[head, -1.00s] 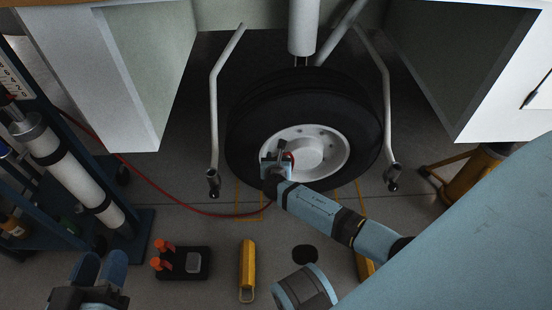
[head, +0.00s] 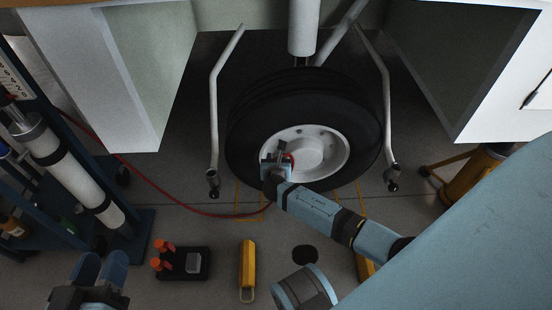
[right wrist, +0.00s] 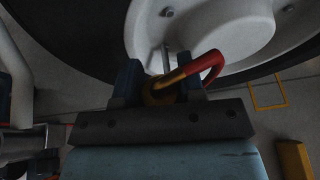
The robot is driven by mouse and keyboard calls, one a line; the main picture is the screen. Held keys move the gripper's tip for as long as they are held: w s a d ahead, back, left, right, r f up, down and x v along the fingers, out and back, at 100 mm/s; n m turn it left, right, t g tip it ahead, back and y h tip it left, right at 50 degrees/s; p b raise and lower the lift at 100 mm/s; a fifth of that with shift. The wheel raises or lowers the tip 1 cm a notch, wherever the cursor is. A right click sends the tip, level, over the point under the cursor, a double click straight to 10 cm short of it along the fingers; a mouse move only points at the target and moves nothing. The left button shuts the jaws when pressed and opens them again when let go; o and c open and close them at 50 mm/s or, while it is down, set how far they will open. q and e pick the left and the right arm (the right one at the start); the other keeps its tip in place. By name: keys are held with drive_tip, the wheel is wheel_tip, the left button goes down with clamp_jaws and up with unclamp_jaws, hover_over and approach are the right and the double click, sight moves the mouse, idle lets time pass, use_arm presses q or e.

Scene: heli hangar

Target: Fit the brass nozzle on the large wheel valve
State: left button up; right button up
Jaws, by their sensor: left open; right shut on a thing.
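The large wheel (head: 240,120) has a black tyre and a white hub (head: 335,152) with several bolts. My right gripper (head: 276,165) is at the lower left of the hub. In the right wrist view the right gripper (right wrist: 160,88) is shut on the brass nozzle (right wrist: 158,97), at the end of a red hose (right wrist: 212,62). A thin metal stem, seemingly the valve (right wrist: 166,58), stands just above the nozzle, close to it; I cannot tell whether they touch. My left gripper (head: 100,270) is open and empty at the lower left, far from the wheel.
White curved bars (head: 213,110) flank the wheel. The red hose runs along the floor from a blue cart (head: 135,235) at left. A black box with orange knobs (head: 180,263), a yellow chock-like piece (head: 247,268) and a yellow stand (head: 470,180) are on the floor.

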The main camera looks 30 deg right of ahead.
use_arm(q)
drive_tip(key=shift+r+p, duration=0.35)
drive_tip(key=shift+r, duration=0.15)
use_arm(e)
drive_tip(key=shift+r, duration=0.1)
idle(0.4)
use_arm(q)
drive_tip(key=shift+f+b, duration=0.45)
use_arm(e)
drive_tip(key=shift+f, duration=0.65)
drive_tip(key=o, duration=0.7)
drive_tip(key=shift+s+a+r+p, duration=0.2)
drive_tip(key=shift+s+p, duration=0.05)
drive_tip(key=shift+p, duration=0.15)
drive_tip(key=shift+s+a+r+p, duration=0.25)
drive_tip(key=shift+s+a+p, duration=0.05)
drive_tip(key=shift+s+p, duration=0.2)
use_arm(q)
wheel_tip(320, 180, up, 8)
drive_tip(key=a+n+t+p, duration=0.1)
drive_tip(key=t+p, duration=0.2)
drive_tip(key=p, duration=0.3)
drive_tip(key=shift+s+y, duration=0.15)
drive_tip(key=shift+y, duration=0.15)
use_arm(e)
drive_tip(key=v, duration=0.9)
drive_tip(key=shift+a+f, duration=0.1)
